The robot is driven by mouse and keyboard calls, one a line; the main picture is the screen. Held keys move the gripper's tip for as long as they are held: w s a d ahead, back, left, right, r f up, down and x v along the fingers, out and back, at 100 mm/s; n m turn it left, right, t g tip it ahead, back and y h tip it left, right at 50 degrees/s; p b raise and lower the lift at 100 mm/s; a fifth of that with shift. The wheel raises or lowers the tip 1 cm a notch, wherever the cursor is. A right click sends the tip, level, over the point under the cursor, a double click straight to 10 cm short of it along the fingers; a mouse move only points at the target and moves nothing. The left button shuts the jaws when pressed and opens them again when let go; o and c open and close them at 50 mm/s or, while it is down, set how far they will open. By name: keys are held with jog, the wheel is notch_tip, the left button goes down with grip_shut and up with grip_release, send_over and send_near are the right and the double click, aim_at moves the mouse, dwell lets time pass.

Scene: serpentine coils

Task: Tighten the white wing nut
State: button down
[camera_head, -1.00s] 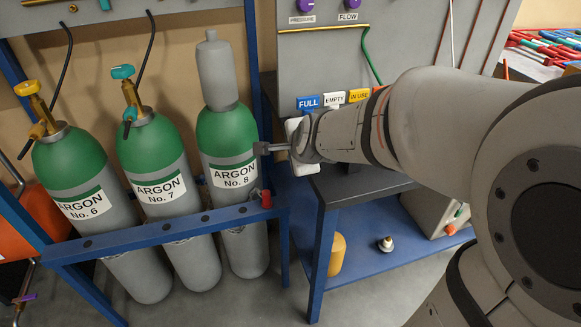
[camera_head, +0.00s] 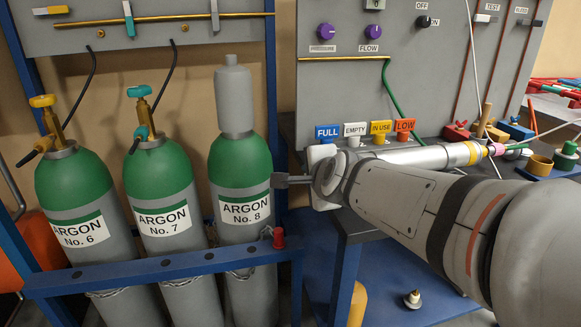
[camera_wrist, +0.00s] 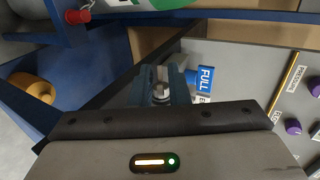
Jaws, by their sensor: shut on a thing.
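My gripper (camera_head: 284,181) points left, just right of the cylinder Argon No. 8 (camera_head: 243,170) in the head view. In the wrist view my gripper (camera_wrist: 161,84) is shut on a small pale piece (camera_wrist: 161,76), which I take for the white wing nut. Its wings cannot be made out, and the fingers hide most of it. In the head view the held piece is not clear against the cylinder. The cylinder is green on top and grey below, with a grey cap.
Cylinders No. 6 (camera_head: 82,200) and No. 7 (camera_head: 165,190) stand to the left behind the blue rack bar (camera_head: 180,264). A red knob (camera_head: 278,238) stands on the bar. A grey panel (camera_head: 420,80) and a bench with a silver tube (camera_head: 410,156) are at right.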

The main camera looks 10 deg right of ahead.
jog(key=c, duration=1.6)
grip_release()
jog(key=shift+r+p, duration=0.45)
jog(key=shift+o, duration=0.3)
notch_tip(320, 180, up, 4)
jog(key=p, duration=0.3)
jog(key=shift+w, duration=0.1)
jog(key=o, duration=1)
notch_tip(320, 180, up, 3)
jog(key=p, duration=0.2)
jog(key=shift+p, duration=0.4)
jog(key=shift+r+p, duration=0.45)
jog(key=shift+r, duration=0.15)
jog(key=c, duration=0.4)
jog(key=shift+r, duration=0.35)
jog(key=c, duration=0.7)
jog(key=shift+o, duration=0.2)
jog(key=shift+r+p, duration=0.25)
jog(key=shift+p, duration=0.3)
